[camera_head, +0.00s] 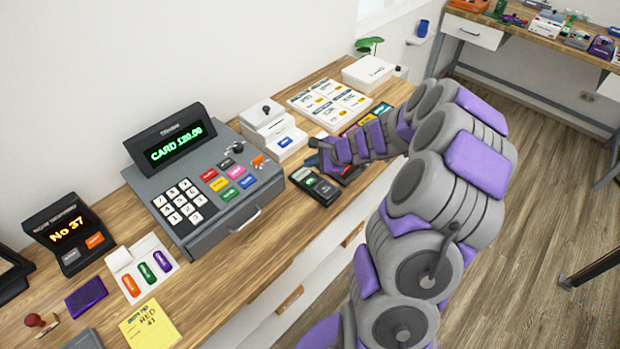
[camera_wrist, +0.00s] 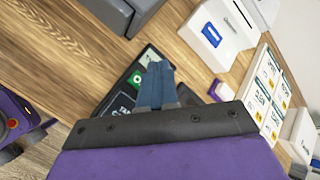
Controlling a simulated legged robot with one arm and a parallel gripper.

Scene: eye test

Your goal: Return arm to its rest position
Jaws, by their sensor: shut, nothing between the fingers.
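My purple and grey arm reaches over the front edge of the wooden counter (camera_head: 290,220) in the head view. My gripper (camera_head: 316,152) is at its far end, low above the counter, right of the cash register (camera_head: 203,175). In the wrist view the blue fingers of my gripper (camera_wrist: 155,78) are together with nothing between them. They lie over a dark card terminal with a green button (camera_wrist: 138,80), partly hiding it. The terminal also shows in the head view (camera_head: 314,186), just below the gripper. I cannot tell whether the fingers touch it.
A white box with a black knob (camera_head: 272,130) and price cards (camera_head: 330,103) stand behind the gripper. A tray of coloured cards (camera_head: 372,120) lies partly behind my arm. A "No 37" display (camera_head: 70,236) stands at left. Open floor (camera_head: 540,200) lies right of the counter.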

